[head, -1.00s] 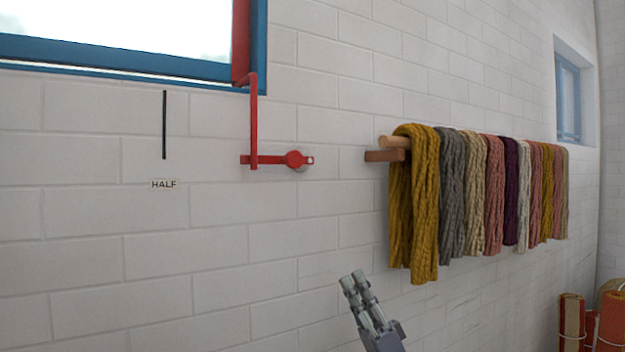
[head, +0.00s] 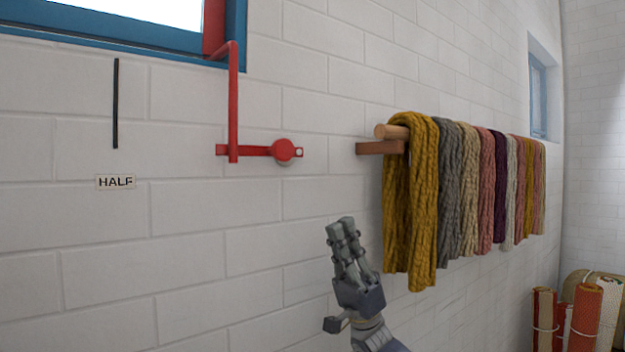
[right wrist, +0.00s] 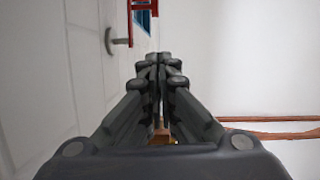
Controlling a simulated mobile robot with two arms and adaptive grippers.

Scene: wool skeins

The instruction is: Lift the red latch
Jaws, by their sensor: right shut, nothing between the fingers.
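The red latch (head: 258,150) is mounted on the white brick wall. Its horizontal bar ends at a round pivot on the right, and a red vertical rod (head: 233,100) meets its left end and runs up to the window frame. In the right wrist view, red parts (right wrist: 140,8) show at the top beyond the fingers, in front of the blue window. My right gripper (head: 339,224) is shut and empty, below and right of the latch, apart from it. It also shows in the right wrist view (right wrist: 161,58), fingers together. My left gripper is not in view.
A wooden rail (head: 390,131) with several wool skeins (head: 411,205) hangs right of the latch, close to my right gripper. A black line (head: 115,103) and a HALF label (head: 115,182) are on the wall at left. Rolled bundles (head: 584,312) stand at lower right.

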